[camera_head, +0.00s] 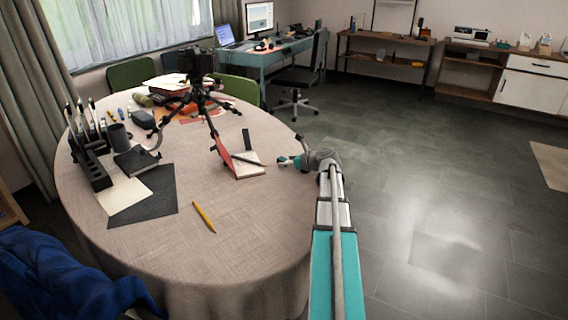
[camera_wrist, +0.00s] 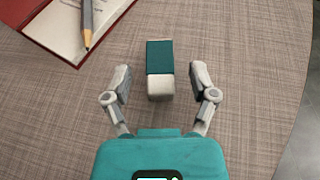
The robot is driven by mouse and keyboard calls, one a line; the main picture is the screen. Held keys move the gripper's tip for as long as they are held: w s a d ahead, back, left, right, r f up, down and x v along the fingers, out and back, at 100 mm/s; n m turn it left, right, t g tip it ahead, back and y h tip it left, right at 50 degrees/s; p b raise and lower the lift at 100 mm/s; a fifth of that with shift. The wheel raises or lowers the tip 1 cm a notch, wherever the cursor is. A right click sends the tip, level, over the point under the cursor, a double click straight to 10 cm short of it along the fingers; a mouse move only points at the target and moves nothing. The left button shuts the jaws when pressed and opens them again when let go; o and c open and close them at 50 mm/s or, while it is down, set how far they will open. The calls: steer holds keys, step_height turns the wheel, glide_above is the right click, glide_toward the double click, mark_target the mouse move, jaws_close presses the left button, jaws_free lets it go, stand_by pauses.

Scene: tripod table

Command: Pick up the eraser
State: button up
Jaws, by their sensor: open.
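The eraser (camera_wrist: 160,60) lies on the round table in the wrist view, with a teal sleeve and a bare white end towards me. My gripper (camera_wrist: 160,77) is open, with one grey finger to the left of the eraser and one to the right. There is a gap on both sides, and neither finger appears to touch it. In the head view my gripper (camera_head: 284,161) is over the right edge of the table.
A tripod (camera_head: 198,95) stands behind. A yellow pencil (camera_head: 204,217) lies towards the front. Black holders and a mug (camera_head: 118,137) crowd the left. The table's front is mostly clear.

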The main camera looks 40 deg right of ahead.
mark_target(287, 161)
jaws_close()
steer(key=shift+r, duration=0.2)
stand_by(0.3)
step_height(287, 161, up, 3)
steer(key=p, duration=0.3)
steer(key=s+a+r+p, duration=0.2)
steer(key=s+r+p, duration=0.2)
steer(key=s+p, duration=0.1)
steer(key=s+a+r+p, duration=0.3)
steer(key=s+r+p, duration=0.2)
steer(key=s, duration=0.3)
steer(key=shift+a+r, duration=0.25)
steer(key=shift+r, duration=0.05)
